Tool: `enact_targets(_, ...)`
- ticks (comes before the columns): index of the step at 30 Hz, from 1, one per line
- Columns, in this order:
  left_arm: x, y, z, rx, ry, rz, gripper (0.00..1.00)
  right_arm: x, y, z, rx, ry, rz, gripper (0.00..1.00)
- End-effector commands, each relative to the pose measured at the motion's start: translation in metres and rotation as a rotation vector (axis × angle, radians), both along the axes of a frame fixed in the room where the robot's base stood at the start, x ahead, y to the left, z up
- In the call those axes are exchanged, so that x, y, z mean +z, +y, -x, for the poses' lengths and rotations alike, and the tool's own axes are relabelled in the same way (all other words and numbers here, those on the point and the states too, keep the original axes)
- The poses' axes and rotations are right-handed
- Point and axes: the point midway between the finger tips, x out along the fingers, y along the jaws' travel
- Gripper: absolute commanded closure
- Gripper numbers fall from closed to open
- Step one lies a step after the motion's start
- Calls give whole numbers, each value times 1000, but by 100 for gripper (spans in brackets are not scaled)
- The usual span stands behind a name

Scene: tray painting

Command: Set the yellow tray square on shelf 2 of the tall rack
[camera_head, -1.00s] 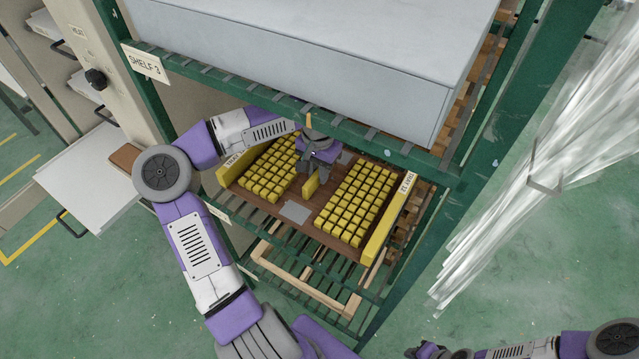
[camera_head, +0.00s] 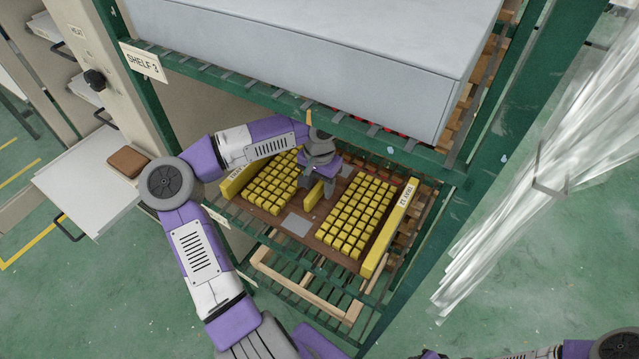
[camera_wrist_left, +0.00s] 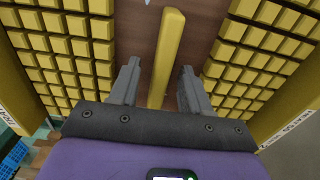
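The yellow tray (camera_head: 297,224) has a brown base, yellow side walls, yellow blocks in two groups and an upright yellow bar (camera_head: 313,196) in the middle. It lies in the tall rack (camera_head: 480,165), on the level below the SHELF 3 label (camera_head: 143,62). The label at its own level is too small to read. My left gripper (camera_head: 318,184) is over the tray's middle, behind the bar's near end. In the left wrist view its fingers (camera_wrist_left: 157,88) are apart, one each side of the bar, with gaps. My right gripper (camera_head: 430,354) barely shows at the bottom edge.
A large grey box (camera_head: 310,50) fills the shelf above, its rail close over my left wrist. Bare slats (camera_head: 400,160) show behind the tray. A wooden frame (camera_head: 305,290) lies lower down.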

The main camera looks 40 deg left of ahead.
Motion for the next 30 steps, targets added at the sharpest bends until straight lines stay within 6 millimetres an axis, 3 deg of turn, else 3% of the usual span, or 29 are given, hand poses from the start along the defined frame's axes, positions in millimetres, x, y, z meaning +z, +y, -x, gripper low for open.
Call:
enact_targets(8, 4, 0, 0, 0, 0, 1, 53, 2, 0, 0, 0, 0, 0, 77)
enact_targets(21, 71, 0, 0, 1, -1, -2, 53, 31, 0, 0, 0, 0, 0, 77)
enact_targets(30, 77, 0, 0, -1, -1, 1, 53, 33, 0, 0, 0, 0, 0, 77)
